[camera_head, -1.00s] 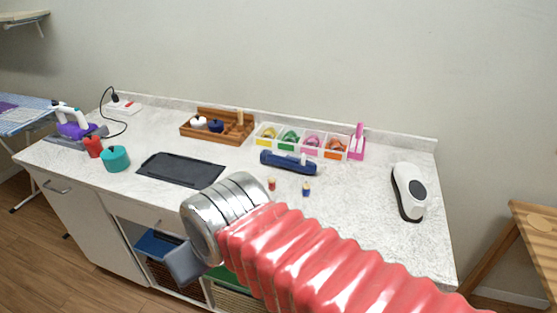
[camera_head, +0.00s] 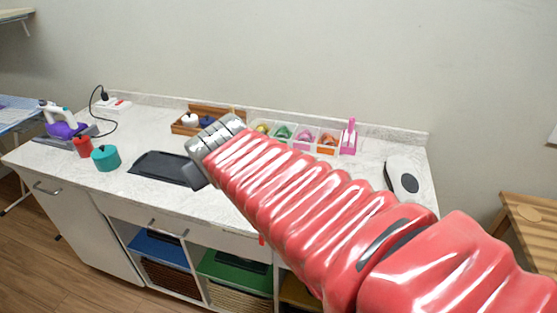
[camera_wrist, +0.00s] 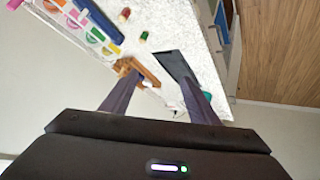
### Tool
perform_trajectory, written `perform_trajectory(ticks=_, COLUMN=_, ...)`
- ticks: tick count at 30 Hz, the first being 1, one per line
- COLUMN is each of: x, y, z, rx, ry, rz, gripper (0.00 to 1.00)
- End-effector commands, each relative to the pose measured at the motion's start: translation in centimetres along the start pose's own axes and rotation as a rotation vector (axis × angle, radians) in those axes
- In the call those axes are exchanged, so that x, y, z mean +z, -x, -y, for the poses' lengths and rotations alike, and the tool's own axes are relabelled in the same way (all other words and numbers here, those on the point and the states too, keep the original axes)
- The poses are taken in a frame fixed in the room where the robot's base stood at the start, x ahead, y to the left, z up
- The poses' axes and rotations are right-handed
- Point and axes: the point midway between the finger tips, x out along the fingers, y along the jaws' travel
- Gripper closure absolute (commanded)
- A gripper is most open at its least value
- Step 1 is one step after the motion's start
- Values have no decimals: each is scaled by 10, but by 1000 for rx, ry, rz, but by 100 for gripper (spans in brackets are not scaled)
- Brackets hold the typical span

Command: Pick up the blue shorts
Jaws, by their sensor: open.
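I cannot make out any item that is plainly blue shorts. A flat blue piece (camera_head: 160,250) lies in the left open compartment under the counter; I cannot tell if it is cloth or a shelf liner. My gripper (camera_wrist: 160,98) shows in the wrist view with two dark fingers apart and nothing seen between them. In the head view my arm reaches over the white counter (camera_head: 140,200), and its end is above the counter beside the black mat (camera_head: 160,168). The arm hides the counter's middle.
The counter also holds a red pot (camera_head: 82,147), a teal pot (camera_head: 105,158), a purple iron (camera_head: 65,128), a wooden tray (camera_head: 182,130), colored bins (camera_head: 328,139) and a white-and-black device (camera_head: 403,180). A green piece (camera_head: 232,268) lies in the compartment beside the blue one.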

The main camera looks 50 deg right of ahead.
Motion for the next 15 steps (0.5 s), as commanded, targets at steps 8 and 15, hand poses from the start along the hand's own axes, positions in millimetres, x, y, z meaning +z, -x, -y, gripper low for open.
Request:
perform_trajectory(ticks=8, x=-73, y=-55, z=-96, rx=162, ry=65, rz=-182, gripper=45)
perform_trajectory(ticks=15, x=-109, y=-99, z=-164, rx=200, ry=159, rz=-309, gripper=45)
